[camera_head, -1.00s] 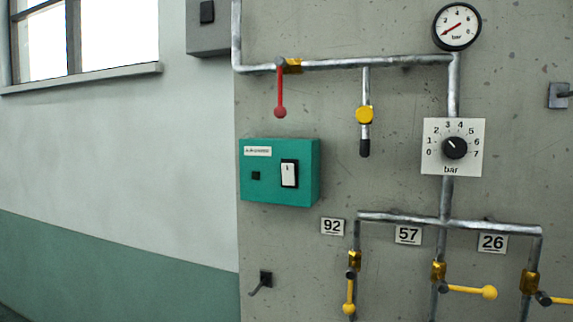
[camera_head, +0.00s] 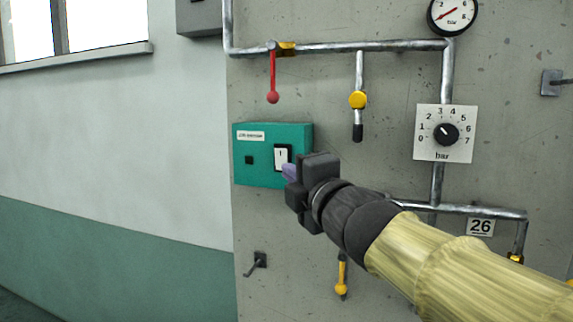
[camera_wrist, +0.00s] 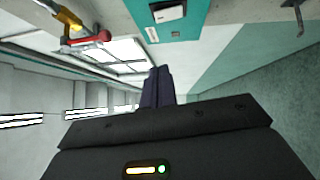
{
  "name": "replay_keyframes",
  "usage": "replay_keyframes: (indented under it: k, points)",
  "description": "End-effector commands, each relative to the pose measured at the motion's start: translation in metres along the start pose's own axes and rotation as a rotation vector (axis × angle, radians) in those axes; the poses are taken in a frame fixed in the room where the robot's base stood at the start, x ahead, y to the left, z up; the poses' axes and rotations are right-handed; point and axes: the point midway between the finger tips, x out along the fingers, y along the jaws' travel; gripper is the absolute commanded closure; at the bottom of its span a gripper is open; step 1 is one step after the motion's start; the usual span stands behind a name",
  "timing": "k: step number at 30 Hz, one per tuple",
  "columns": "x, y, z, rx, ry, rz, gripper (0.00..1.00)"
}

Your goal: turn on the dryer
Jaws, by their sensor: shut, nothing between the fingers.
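The dryer looks to be the teal box (camera_head: 262,172) on the grey wall panel; its small white label is too blurred to read. It carries a white rocker switch (camera_head: 281,158) in a black frame and a small dark square to the left. My gripper (camera_head: 288,172) is shut and empty, its fingertips at the lower right of the switch in the head view. I cannot tell whether they touch it. In the wrist view the shut fingers (camera_wrist: 157,85) point toward the teal box (camera_wrist: 180,30), which shows at the top with the switch (camera_wrist: 168,13).
A red-handled valve (camera_head: 272,85) hangs above the box. A yellow valve lever (camera_head: 341,280) hangs below.

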Motion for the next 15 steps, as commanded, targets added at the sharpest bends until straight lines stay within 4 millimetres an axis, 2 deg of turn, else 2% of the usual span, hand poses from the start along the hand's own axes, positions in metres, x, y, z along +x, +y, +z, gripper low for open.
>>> replay_keyframes:
  k: [15]
  points:
    - [0.081,0.000,0.001,0.002,0.000,-0.004,1.00]
